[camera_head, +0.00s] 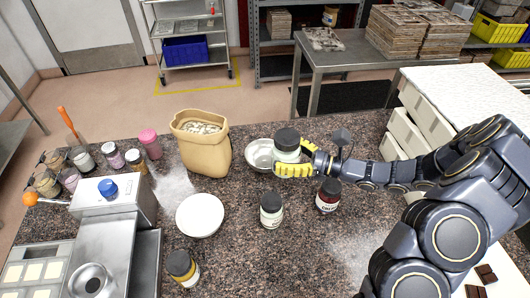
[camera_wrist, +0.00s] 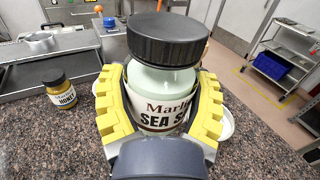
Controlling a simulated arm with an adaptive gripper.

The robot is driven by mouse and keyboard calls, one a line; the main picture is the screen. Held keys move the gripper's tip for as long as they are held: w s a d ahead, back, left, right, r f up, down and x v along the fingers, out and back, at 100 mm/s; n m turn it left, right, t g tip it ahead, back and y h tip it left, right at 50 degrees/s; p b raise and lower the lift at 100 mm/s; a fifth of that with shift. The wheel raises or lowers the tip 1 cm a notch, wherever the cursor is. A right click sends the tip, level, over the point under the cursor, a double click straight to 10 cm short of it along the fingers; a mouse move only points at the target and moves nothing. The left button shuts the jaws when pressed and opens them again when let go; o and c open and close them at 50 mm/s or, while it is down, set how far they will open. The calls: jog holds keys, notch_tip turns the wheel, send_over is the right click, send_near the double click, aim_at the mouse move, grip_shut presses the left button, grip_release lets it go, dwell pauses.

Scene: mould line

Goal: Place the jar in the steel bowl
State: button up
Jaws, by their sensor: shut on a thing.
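A white jar with a black lid (camera_head: 287,145) is held upright in my gripper (camera_head: 293,170). Its label reads partly "SEA S" in the wrist view (camera_wrist: 160,112). The yellow-padded fingers are shut around its body. The steel bowl (camera_head: 256,155) stands on the granite counter just left of the jar. The jar covers the bowl's right part in the head view, and I cannot tell how high it is above the rim. In the wrist view the jar hides most of what lies behind it, and a pale rim shows at its right.
A paper sack (camera_head: 205,155) stands left of the bowl. A white plate (camera_head: 200,215), another white jar (camera_head: 271,213), a dark red jar (camera_head: 328,196) and a honey jar (camera_head: 183,268) stand nearer. Several small jars and a steel machine (camera_head: 112,235) are at left.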

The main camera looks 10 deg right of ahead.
jog(key=shift+w+a+r+g, duration=0.25)
jog(key=shift+w+a+g, duration=0.05)
jog(key=shift+a, duration=0.25)
jog(key=shift+w+a, duration=0.2)
jog(key=shift+w, duration=0.1)
jog(key=w+f, duration=1.2)
jog(key=w, duration=0.1)
jog(key=shift+w+f, duration=0.3)
jog(key=shift+f, duration=0.1)
jog(key=shift+f, duration=0.3)
jog(key=shift+f, duration=0.35)
jog(key=o, duration=1.1)
jog(key=shift+o, duration=0.2)
